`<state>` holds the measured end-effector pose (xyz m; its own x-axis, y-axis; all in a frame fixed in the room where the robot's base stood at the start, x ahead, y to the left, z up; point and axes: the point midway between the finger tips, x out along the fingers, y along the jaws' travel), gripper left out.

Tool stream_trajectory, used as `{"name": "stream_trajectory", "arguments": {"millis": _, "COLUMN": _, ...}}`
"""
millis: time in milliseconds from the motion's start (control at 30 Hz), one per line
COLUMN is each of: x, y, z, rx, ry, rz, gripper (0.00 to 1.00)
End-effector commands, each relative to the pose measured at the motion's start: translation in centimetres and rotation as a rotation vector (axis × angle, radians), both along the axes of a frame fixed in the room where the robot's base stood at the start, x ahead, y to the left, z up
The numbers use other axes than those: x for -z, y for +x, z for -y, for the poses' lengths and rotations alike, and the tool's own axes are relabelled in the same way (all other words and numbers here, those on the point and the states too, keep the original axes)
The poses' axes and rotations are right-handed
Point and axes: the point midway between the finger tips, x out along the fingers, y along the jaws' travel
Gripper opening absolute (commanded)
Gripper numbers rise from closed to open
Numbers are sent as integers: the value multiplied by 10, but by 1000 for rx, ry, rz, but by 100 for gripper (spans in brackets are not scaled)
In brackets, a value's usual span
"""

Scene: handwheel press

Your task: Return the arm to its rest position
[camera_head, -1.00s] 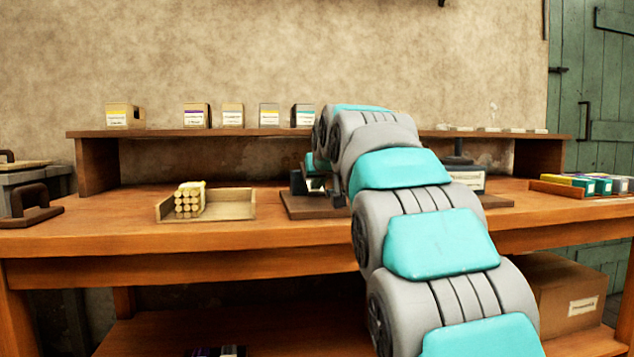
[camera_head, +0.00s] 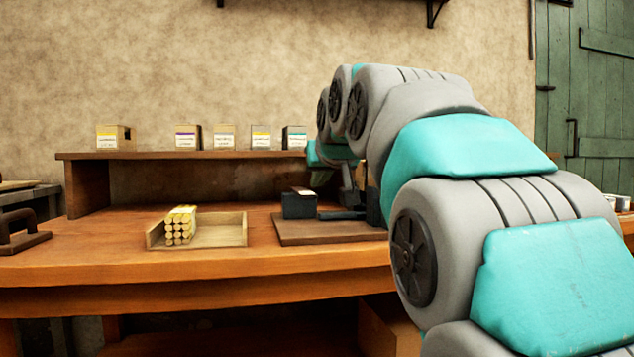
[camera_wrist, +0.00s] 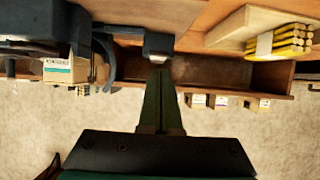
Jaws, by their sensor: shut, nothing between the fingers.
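My gripper (camera_wrist: 160,78) shows in the wrist view, its two green fingers shut together with nothing between them. Its tips point toward a dark block (camera_wrist: 159,44) on the press, and I cannot tell the gap. In the head view my grey and turquoise arm reaches over the right side of the table, and the gripper is hidden or unclear there. The press stands on a dark base board (camera_head: 310,231), with a dark block (camera_head: 298,205) at its left end. My arm covers most of the press. A dark curved part (camera_wrist: 108,58) shows in the wrist view.
A wooden tray (camera_head: 236,231) with a stack of yellow sticks (camera_head: 180,224) lies left of the press. Several small labelled boxes line the raised shelf (camera_head: 160,155) behind. A dark handled item (camera_head: 18,238) sits at the left. The table front between them is clear.

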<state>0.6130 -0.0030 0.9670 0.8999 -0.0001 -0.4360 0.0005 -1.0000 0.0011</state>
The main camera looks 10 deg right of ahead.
Motion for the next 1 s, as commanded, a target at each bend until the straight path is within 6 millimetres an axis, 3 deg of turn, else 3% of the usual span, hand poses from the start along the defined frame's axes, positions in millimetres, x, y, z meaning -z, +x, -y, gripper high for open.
{"name": "stream_trajectory", "arguments": {"millis": 267, "x": 4, "y": -1, "z": 0, "rx": 0, "ry": 1, "rz": -12, "gripper": 0}}
{"name": "stream_trajectory", "arguments": {"millis": 367, "x": 21, "y": -8, "z": 1, "rx": 4, "ry": 5, "rz": -64, "gripper": 0}}
{"name": "stream_trajectory", "arguments": {"millis": 467, "x": 55, "y": -24, "z": 2, "rx": 8, "ry": 11, "rz": -162, "gripper": 0}}
{"name": "stream_trajectory", "arguments": {"millis": 767, "x": 187, "y": -118, "z": 1, "rx": 15, "ry": 26, "rz": -540, "gripper": 0}}
{"name": "stream_trajectory", "arguments": {"millis": 1000, "x": 279, "y": -225, "z": -2, "rx": 13, "ry": 25, "rz": -841, "gripper": 0}}
